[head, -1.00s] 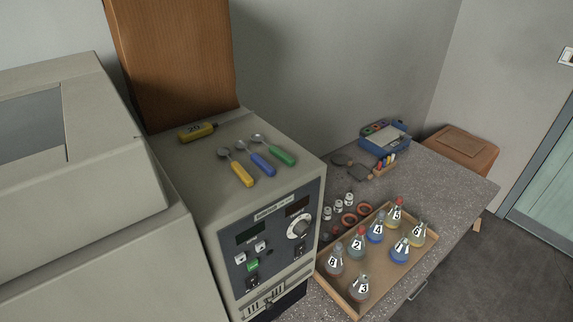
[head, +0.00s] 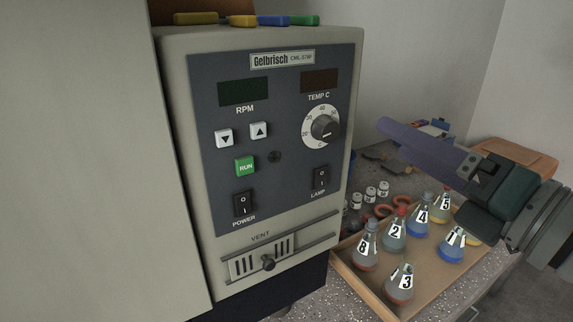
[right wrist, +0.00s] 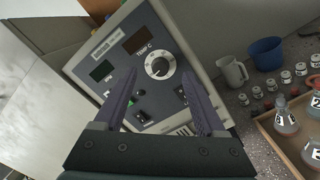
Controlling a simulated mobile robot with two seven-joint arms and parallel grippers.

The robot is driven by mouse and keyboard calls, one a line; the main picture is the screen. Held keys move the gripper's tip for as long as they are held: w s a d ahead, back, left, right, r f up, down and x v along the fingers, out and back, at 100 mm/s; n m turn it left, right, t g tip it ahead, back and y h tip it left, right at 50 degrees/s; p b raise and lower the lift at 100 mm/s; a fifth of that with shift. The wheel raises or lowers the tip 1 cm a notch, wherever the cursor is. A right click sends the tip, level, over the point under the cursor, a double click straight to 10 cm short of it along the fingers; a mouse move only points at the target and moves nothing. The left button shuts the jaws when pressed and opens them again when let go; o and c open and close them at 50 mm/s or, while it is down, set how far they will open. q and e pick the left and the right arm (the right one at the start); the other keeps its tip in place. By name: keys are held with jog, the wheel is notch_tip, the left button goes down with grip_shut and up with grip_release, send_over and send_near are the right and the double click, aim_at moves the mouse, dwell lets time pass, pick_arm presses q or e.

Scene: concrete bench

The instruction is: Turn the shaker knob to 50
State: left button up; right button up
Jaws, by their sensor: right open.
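The shaker knob (head: 324,127) is a round dark-grey knob with a numbered white dial, under the TEMP C display on the shaker's front panel (head: 205,185). I cannot read its exact setting. My right gripper (head: 383,126) is to the right of the knob, apart from it, with its purple fingers pointing left. In the right wrist view the knob (right wrist: 158,67) appears between and beyond the two spread fingertips (right wrist: 159,75). The right gripper is open and empty. My left gripper is not in view.
The panel also has a green RUN button (head: 245,167), arrow buttons, a POWER switch (head: 243,203), a LAMP switch (head: 321,178) and a vent slider (head: 268,264). A wooden tray (head: 374,293) of numbered flasks stands on the bench below my right arm. A blue cup (right wrist: 266,53) and mug (right wrist: 232,71) stand beside the shaker.

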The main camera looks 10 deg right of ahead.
aim_at(332, 133)
jog(key=shift+n+g+y, duration=0.5)
jog(key=shift+n, duration=0.2)
jog(key=x, duration=0.3)
jog(key=f+x, duration=0.1)
jog(key=x, duration=0.2)
jog(key=a+f+x, duration=0.1)
jog(key=x, duration=0.3)
jog(key=shift+s, duration=0.1)
grip_shut()
